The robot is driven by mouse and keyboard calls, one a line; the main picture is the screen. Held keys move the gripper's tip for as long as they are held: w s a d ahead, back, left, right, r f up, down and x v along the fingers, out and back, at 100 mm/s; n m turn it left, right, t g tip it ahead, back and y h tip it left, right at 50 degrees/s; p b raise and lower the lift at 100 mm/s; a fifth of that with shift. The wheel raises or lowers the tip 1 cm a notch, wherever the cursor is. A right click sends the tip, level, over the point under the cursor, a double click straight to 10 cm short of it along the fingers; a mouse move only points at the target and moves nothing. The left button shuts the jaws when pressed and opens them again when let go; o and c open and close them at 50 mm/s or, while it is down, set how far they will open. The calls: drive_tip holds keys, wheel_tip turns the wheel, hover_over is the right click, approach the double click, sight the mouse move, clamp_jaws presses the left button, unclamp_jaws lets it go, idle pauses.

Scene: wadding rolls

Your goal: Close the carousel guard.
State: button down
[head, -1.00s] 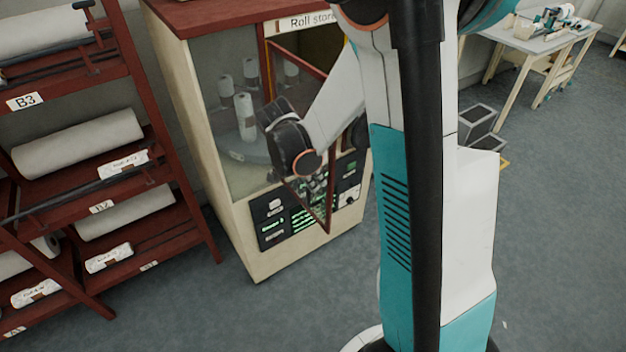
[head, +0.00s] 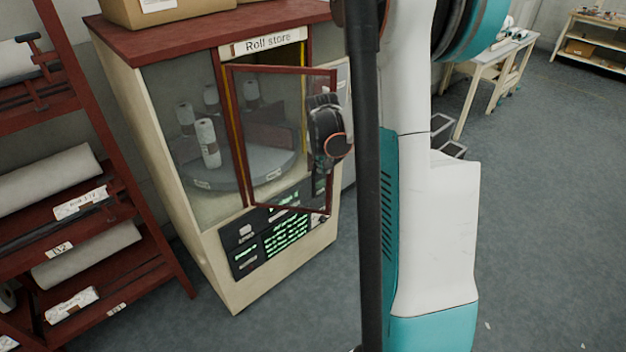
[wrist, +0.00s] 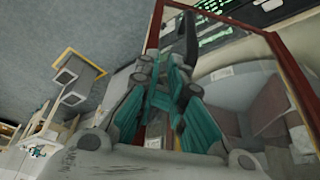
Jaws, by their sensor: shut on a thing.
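The carousel guard (head: 282,69) is a red-framed clear door on the front of the Roll store cabinet (head: 222,278). It is hinged at its left side and stands partly open, its free edge out from the opening. My gripper (wrist: 172,82) is at the free side of the guard, shut on its black handle (wrist: 191,36). The red guard frame (wrist: 287,75) also shows in the wrist view. In the head view my dark wrist overlaps the guard's right edge and the fingers are not clear. Behind the guard is the grey carousel (head: 262,182) with several white rolls (head: 207,142).
A red rack (head: 150,262) with wadding rolls stands left of the cabinet. A cardboard box (head: 185,14) is on the cabinet top. A lit control panel (head: 285,238) sits below the guard. A table (head: 490,62) stands at the back right. The floor (head: 550,200) at right is clear.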

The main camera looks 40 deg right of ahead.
drive_tip(key=w+d+n+y, duration=0.1)
drive_tip(key=w+d+n, duration=0.2)
drive_tip(key=w, duration=0.4)
drive_tip(key=w+d+n+t+y, duration=0.1)
drive_tip(key=w+d+n, duration=0.3)
drive_tip(key=w, duration=0.3)
drive_tip(key=w+d+n+y, duration=0.1)
drive_tip(key=w+d+n, duration=0.2)
drive_tip(key=w+d, duration=0.2)
drive_tip(key=shift+w+d+y+p, duration=0.15)
drive_tip(key=shift+w+y+p, duration=0.2)
drive_tip(key=shift+w, duration=0.75)
drive_tip(key=shift+w+r, duration=0.1)
